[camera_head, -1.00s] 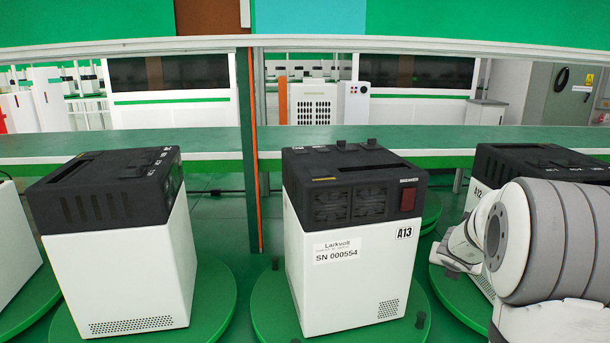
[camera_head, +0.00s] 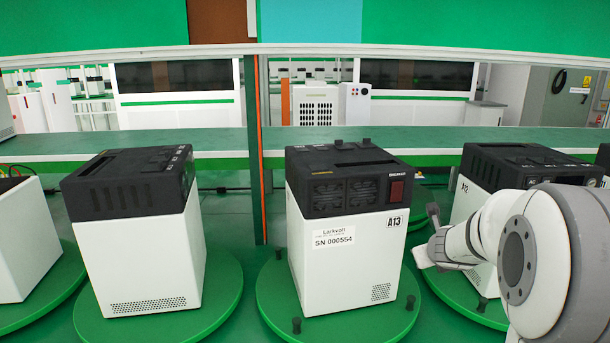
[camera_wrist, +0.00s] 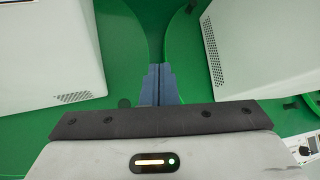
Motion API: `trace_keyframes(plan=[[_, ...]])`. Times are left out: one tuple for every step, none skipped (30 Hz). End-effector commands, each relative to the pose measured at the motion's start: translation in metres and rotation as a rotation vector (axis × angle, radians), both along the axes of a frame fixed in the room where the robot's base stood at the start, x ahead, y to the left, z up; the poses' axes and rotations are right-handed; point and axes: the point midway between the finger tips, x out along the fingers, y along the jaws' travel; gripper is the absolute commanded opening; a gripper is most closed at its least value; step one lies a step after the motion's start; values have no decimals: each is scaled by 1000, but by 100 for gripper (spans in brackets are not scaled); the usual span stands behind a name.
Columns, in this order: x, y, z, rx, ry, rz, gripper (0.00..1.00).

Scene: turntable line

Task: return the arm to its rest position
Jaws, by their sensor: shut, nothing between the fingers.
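My arm reaches in from the right of the head view. My gripper (camera_head: 418,256) is beside the right side of the white unit labelled A13 (camera_head: 345,260), low down between it and the white unit (camera_head: 470,215) on the right. In the wrist view the two blue-grey fingers of my gripper (camera_wrist: 158,84) are together with nothing between them. They are over the green floor gap, with a white unit (camera_wrist: 40,60) on the left and another (camera_wrist: 255,45) on the right, apart from both.
Black-topped white units stand on round green turntables; the A13 unit's turntable (camera_head: 268,300) has dark pegs. Another unit (camera_head: 150,250) stands to its left. A long green bench (camera_head: 200,142) and a post (camera_head: 258,190) with an orange strip are behind.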

Motion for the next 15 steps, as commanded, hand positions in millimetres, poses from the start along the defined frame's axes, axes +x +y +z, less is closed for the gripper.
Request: trace_keyframes(plan=[[-4, 13, 11, -51, 5, 82, 0], [-6, 21, 15, -85, 10, 137, 0], [-10, 32, 21, -133, 15, 211, 0], [-14, 42, 26, -176, 21, 274, 0], [-18, 52, 30, -219, 26, 342, 0], [-26, 66, 37, -287, 35, 443, 0], [-33, 78, 41, -341, 42, 527, 0], [-42, 91, 46, -402, 50, 618, 0], [-56, 108, 51, -492, 63, 752, 0], [-68, 121, 54, -563, 73, 856, 0], [-81, 132, 56, -633, 84, 961, 0], [-100, 147, 57, -725, 100, 1100, 0], [-114, 155, 58, -795, 112, 1203, 0], [-129, 163, 57, -863, 126, 1306, 0], [-150, 171, 56, -953, 146, 1443, 0]])
